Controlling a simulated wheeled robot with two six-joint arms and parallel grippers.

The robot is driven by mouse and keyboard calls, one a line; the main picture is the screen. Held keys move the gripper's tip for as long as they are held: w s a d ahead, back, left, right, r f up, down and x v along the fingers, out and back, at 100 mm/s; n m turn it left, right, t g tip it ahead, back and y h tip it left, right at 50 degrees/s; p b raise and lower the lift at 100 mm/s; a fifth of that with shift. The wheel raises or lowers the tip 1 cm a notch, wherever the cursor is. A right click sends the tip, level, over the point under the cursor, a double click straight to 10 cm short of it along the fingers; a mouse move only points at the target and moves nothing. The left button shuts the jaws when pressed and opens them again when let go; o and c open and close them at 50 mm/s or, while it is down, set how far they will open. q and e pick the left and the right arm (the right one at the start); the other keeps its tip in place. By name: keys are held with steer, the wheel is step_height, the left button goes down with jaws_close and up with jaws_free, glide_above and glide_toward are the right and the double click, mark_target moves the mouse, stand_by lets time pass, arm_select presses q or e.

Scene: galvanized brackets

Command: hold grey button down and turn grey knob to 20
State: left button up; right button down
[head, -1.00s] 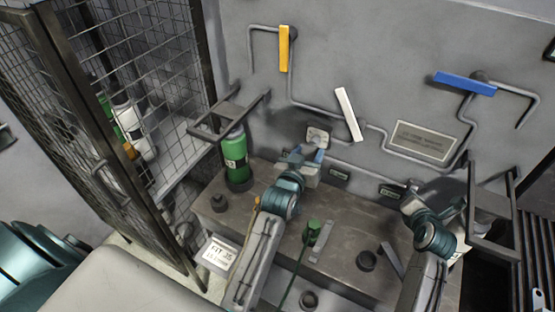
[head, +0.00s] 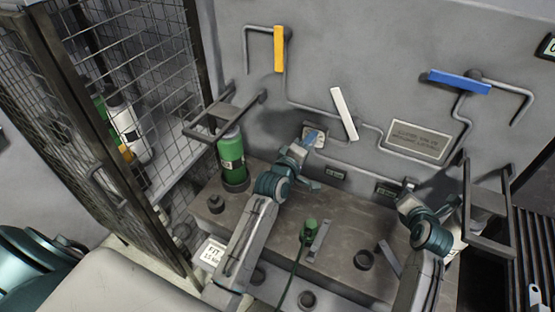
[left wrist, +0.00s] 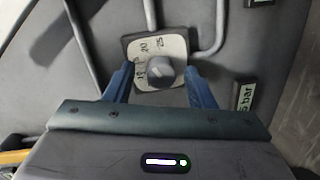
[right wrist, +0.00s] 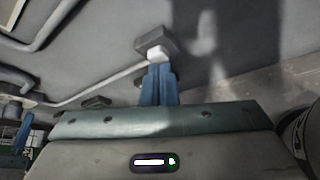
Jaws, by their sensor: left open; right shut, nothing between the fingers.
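The grey knob (left wrist: 158,70) sits on a pale dial plate (left wrist: 148,48) with numbers, 20 and 25 among them, in the left wrist view. I cannot tell which number the knob points to. My left gripper (left wrist: 158,86) is open, with one blue finger on each side of the knob. In the head view the left gripper (head: 308,140) covers part of the dial plate (head: 319,142). The grey button (right wrist: 159,53) stands on a dark box (right wrist: 155,40) in the right wrist view. My right gripper (right wrist: 159,84) is shut and empty, its tips at the button; contact is unclear.
A yellow lever (head: 279,50), a white lever (head: 344,113) and a blue lever (head: 460,82) are on the piped wall. A green bottle (head: 231,158) stands left of my left arm. A green plug (head: 309,229) with a cable is on the bench (head: 340,215). A mesh cage stands left.

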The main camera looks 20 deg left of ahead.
arm_select(q)
steer(key=s+a+f+n+t+y, duration=0.1)
steer(key=s+a+n, duration=0.1)
steer(key=s, duration=0.9)
steer(key=s+a+f+n+t+y, duration=0.1)
steer(key=s+a+n+t, duration=0.1)
steer(key=s, duration=0.8)
steer(key=s+f+m+g, duration=0.1)
steer(key=s+f+m, duration=0.3)
steer(key=f, duration=0.2)
steer(key=s+d+f+m+g, duration=0.1)
steer(key=s+f+m+g, duration=0.1)
steer(key=s+f+m, duration=0.2)
steer(key=s+f+m+g, duration=0.1)
steer(key=s+f+m, duration=0.3)
steer(key=f, duration=0.6)
steer(key=shift+s+d+f+m, duration=0.3)
steer(key=shift+s+d, duration=0.1)
steer(key=shift+s, duration=0.15)
